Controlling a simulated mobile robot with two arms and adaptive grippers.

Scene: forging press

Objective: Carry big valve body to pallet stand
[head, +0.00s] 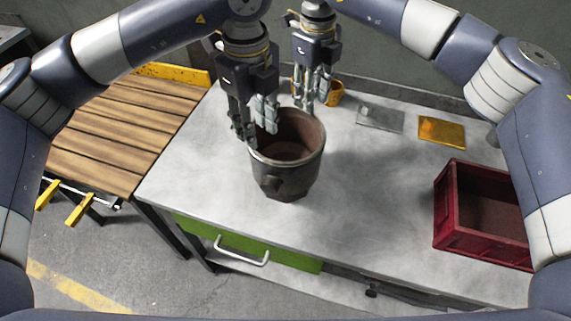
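The big valve body (282,182) is a brown-grey, pot-like part with a wide open top and a knob on its front. It stands upright on the grey workbench. My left gripper (259,136) points down at its left-back rim, with its fingers apart: one at the left outside edge, the other over the opening. Whether they touch the rim I cannot tell. My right gripper (308,104) points down behind the valve body, its fingers close together; their exact gap is unclear. The pallet stand (122,122), with wooden slats, is left of the workbench and its visible top is bare.
The workbench (370,200) has free room right of the valve body. A red crate (462,241) stands at the right. Yellow fork-like bars (80,207) stick out below the pallet stand.

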